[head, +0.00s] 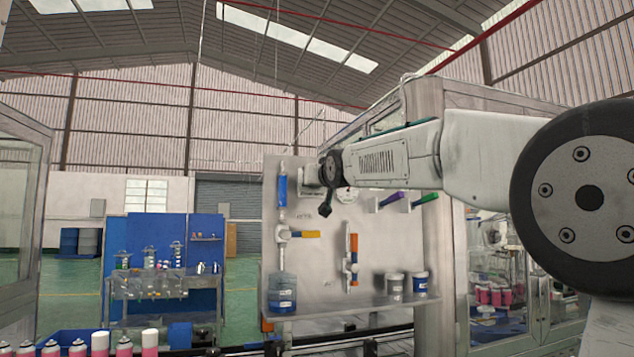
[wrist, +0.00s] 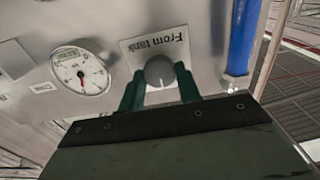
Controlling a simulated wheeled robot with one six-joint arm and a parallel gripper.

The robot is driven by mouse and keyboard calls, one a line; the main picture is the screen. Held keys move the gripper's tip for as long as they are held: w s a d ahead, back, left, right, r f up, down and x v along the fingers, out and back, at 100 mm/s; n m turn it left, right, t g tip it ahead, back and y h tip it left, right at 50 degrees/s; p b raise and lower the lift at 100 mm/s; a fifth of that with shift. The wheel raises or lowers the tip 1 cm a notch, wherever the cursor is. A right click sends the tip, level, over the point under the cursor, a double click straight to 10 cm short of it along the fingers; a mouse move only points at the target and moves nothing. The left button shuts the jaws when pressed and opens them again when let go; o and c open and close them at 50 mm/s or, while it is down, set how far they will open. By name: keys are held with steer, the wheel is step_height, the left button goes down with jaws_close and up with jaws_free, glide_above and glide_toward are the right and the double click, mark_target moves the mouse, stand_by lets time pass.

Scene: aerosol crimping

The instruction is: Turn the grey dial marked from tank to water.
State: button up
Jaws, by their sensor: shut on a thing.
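The grey dial (wrist: 159,71) is round with a pale pointer line and sits on a white label plate (wrist: 158,45) that reads "From tank", upside down in the wrist view. My gripper (wrist: 160,88) has its two green fingers on either side of the dial and is shut on it. In the head view my gripper (head: 322,172) is at the upper part of the grey panel (head: 320,262), and my wrist hides the dial there. The pointer line runs toward the gripper side in the wrist view; other markings around the dial cannot be read.
A round gauge (wrist: 80,72) is beside the dial, and a blue pipe (wrist: 243,38) runs on the other side. On the panel below are an orange-handled valve (head: 303,234), an orange vertical lever (head: 354,258) and a shelf (head: 350,303) with tubs.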

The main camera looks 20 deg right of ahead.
stand_by(0.3)
steer(key=o, duration=1)
steer(key=shift+c, duration=0.2)
steer(key=shift+s, duration=0.1)
steer(key=s, duration=0.7)
steer(key=shift+s, duration=0.3)
